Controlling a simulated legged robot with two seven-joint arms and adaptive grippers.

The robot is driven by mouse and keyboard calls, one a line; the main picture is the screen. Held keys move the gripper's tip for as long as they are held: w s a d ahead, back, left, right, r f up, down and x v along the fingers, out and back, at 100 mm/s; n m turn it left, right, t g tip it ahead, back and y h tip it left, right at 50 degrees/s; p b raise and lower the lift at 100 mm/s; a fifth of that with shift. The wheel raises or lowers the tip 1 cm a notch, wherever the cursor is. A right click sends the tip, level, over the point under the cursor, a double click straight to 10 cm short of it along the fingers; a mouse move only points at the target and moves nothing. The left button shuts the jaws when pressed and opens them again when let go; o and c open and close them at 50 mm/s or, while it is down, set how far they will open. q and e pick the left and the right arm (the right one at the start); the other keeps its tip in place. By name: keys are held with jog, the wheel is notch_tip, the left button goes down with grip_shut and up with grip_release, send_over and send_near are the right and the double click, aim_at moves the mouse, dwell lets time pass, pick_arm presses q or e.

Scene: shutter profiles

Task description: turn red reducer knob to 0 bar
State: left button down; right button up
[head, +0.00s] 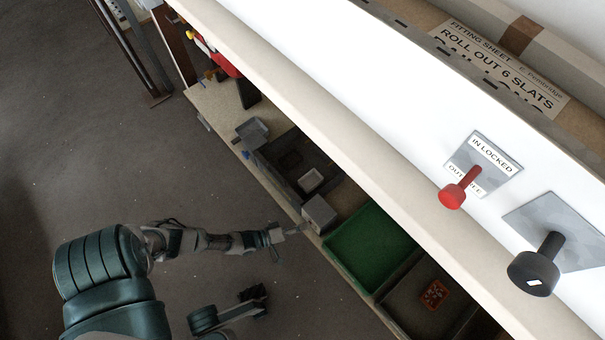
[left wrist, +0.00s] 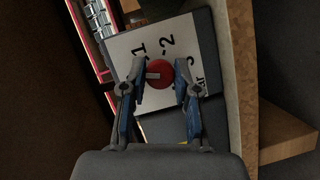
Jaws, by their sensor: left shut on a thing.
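The red reducer knob (left wrist: 160,74) shows in the left wrist view on a white scale plate (left wrist: 122,45) with a dark rim. The plate reads 1, 2, 3 and "bar"; no 0 is visible. A pale mark on the knob lies toward the left finger, below the 1. My left gripper (left wrist: 160,92) has a finger on each side of the knob and is shut on it. In the head view my left gripper (head: 284,233) is beside a grey box (head: 319,213) at the bench edge. The knob cannot be made out there.
Green (head: 372,244) and grey bins line the lower bench. Above it, a pale shelf edge (head: 340,130) runs diagonally. A red-handled knob (head: 453,196) marked "IN LOCKED" and a black knob (head: 533,273) are on the white panel. The floor at left is mostly clear.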

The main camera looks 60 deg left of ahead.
pick_arm(q)
jog(key=shift+s+a+f+n+t, duration=0.1)
jog(key=shift+a+n+t, duration=0.15)
jog(key=shift+n, duration=0.55)
jog(key=shift+a+f+n+t, duration=0.1)
jog(key=shift+n+t, duration=0.25)
jog(key=shift+n, duration=0.45)
jog(key=shift+a, duration=0.1)
jog(key=c, duration=0.9)
grip_release()
jog(key=shift+o, duration=0.2)
jog(key=s+a, duration=0.1)
jog(key=s, duration=1)
jog(key=shift+s+a+f, duration=0.15)
jog(key=shift+s+a, duration=0.2)
jog(key=shift+s, duration=0.05)
